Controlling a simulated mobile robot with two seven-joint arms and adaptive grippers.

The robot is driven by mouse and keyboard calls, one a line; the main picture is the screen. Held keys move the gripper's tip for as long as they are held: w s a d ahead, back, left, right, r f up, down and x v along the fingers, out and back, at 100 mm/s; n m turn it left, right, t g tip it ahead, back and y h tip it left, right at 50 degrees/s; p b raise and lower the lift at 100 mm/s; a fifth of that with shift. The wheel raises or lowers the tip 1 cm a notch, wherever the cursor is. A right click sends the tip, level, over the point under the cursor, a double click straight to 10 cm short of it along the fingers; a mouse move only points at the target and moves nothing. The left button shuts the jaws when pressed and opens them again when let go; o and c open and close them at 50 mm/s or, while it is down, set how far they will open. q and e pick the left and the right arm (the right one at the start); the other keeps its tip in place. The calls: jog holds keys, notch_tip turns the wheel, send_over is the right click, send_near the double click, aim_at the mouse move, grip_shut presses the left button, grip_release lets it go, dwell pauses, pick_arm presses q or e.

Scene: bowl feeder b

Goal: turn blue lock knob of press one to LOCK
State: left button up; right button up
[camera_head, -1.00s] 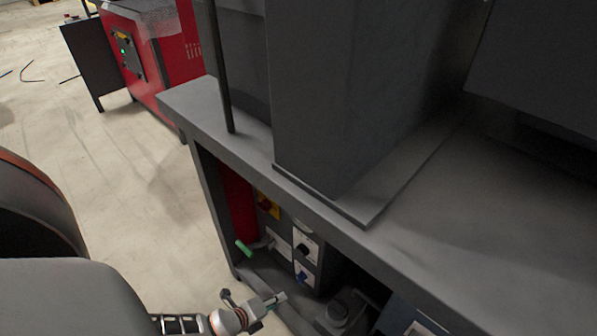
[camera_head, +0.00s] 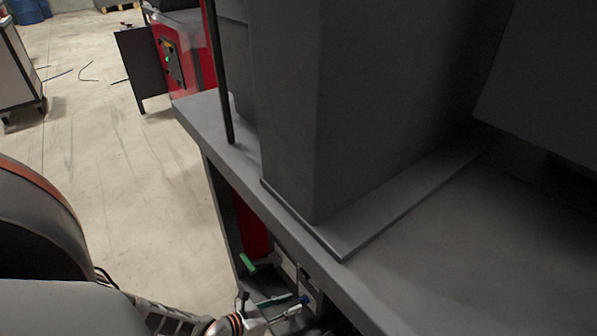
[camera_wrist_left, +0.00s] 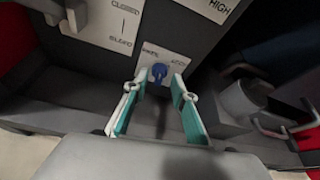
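The blue lock knob (camera_wrist_left: 159,71) sits on a white label plate (camera_wrist_left: 163,61) on a dark panel under the bench. Its lettering is partly hidden and too blurred to read surely. My left gripper (camera_wrist_left: 158,88) is open. Its teal-lined fingers stand left and right of the knob, with their tips just short of it or beside it; contact cannot be told. In the head view my left gripper (camera_head: 285,307) reaches under the bench edge, and a small blue spot by its tips looks like the knob (camera_head: 304,299). My right gripper is not in view.
A plate marked CLOSED (camera_wrist_left: 108,22) with a pale handle is at upper left, a plate marked HIGH (camera_wrist_left: 208,6) at upper right. A grey cylinder (camera_wrist_left: 240,100) stands right. A green handle (camera_head: 249,263) sticks out beside the bench leg. The bench top (camera_head: 400,262) overhangs my gripper.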

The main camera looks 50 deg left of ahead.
aim_at(299, 301)
pick_arm(q)
jog(key=shift+b+x, duration=0.35)
jog(key=shift+x, duration=1.35)
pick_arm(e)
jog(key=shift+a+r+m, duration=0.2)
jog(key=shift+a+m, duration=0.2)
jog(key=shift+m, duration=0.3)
pick_arm(q)
grip_shut()
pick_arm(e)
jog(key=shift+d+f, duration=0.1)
